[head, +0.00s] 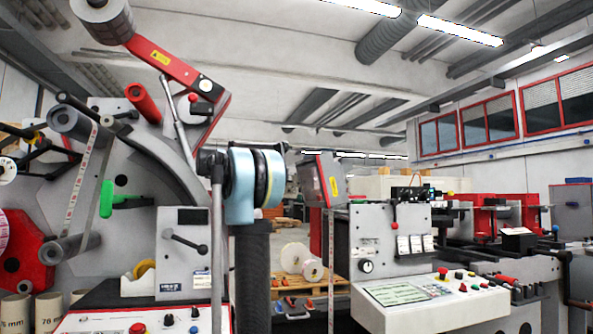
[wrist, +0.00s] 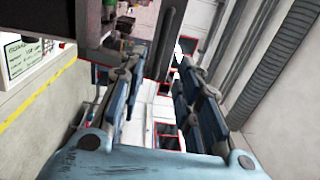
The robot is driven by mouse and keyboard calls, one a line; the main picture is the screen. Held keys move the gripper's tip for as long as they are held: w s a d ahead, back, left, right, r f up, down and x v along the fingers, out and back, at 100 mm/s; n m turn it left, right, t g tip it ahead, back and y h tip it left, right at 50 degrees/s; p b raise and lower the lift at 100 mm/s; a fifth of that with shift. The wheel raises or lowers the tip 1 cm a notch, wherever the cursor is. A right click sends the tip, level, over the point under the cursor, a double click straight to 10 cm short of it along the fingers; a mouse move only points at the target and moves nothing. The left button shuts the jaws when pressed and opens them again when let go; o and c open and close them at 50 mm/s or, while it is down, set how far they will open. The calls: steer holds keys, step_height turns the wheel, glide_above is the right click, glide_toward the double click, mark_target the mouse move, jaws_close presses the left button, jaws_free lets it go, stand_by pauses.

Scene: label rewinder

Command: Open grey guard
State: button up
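In the head view, a tilted grey panel (head: 322,182) with a red edge and a yellow label stands right of centre. It looks most like the grey guard, but I cannot be sure of this or whether it is closed.
A grey rewinder with a green handle (head: 118,201) and a red inclined arm (head: 165,62) stands left. A grey control console (head: 440,300) stands right. White rolls (head: 294,257) lie on a pallet behind. The wrist view shows a dark block (wrist: 97,22) near the left finger.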

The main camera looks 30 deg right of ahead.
mark_target(299, 164)
steer(key=d, duration=0.4)
steer(key=s+d, duration=0.1)
steer(key=d, duration=0.3)
steer(key=s+d, duration=0.1)
steer(key=d, duration=0.3)
steer(key=shift+d+r, duration=0.1)
steer(key=shift+r, duration=0.25)
jaws_close()
